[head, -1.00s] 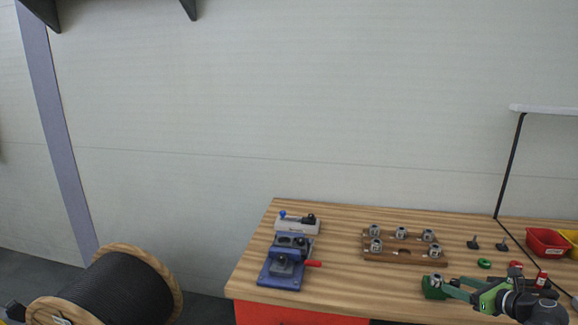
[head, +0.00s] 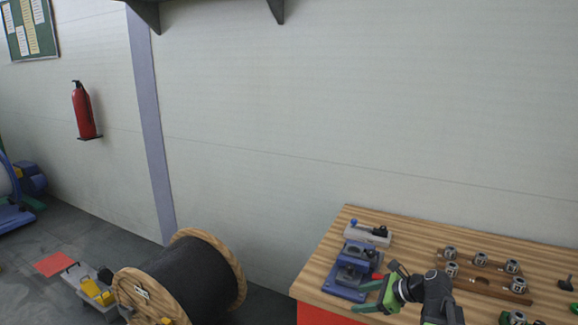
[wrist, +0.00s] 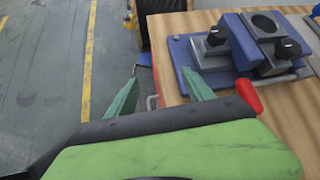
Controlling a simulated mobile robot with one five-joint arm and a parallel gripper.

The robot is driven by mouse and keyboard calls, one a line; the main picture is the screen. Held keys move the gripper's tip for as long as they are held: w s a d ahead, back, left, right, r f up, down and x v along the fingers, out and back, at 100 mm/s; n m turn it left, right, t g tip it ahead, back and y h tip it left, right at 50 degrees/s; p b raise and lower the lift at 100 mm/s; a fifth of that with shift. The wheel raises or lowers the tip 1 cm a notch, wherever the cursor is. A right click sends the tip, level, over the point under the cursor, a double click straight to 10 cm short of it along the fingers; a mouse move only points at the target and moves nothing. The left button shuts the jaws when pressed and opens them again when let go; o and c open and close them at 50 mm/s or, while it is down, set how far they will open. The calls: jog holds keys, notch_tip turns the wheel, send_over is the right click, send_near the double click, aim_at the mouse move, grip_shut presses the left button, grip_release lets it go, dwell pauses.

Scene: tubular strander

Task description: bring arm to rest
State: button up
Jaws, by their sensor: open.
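My gripper (head: 369,297) is in front of the blue vise-like fixture, near the front left edge of the wooden bench, in the head view. In the wrist view, its two green fingers (wrist: 160,98) are spread apart with nothing between them. The near bench edge and the floor show beyond the fingers. The blue fixture (wrist: 195,60) with its red handle (wrist: 248,96) is just past the right finger; whether they touch cannot be told.
A wooden rack (head: 489,286) with several metal fittings lies right of my arm. A grey block with a blue knob (head: 367,234) stands behind the fixture. A large cable drum (head: 190,280) stands on the floor left of the bench. Open floor shows further left.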

jog(key=s+a+f+n+g+h, duration=0.2)
jog(key=s+a+f+n+g, duration=0.1)
jog(key=a+n, duration=0.4)
jog(key=s+a+f+n+g+h, duration=0.1)
jog(key=s+a+f+n+g, duration=0.15)
jog(key=a+n, duration=0.45)
jog(key=s+d+f+n+g+h, duration=0.1)
jog(key=s+d+n+h, duration=0.3)
jog(key=n, duration=0.5)
jog(key=shift+s+d+f+h+p, duration=0.4)
jog(key=shift+d+f+p, duration=0.05)
jog(key=shift+d, duration=0.05)
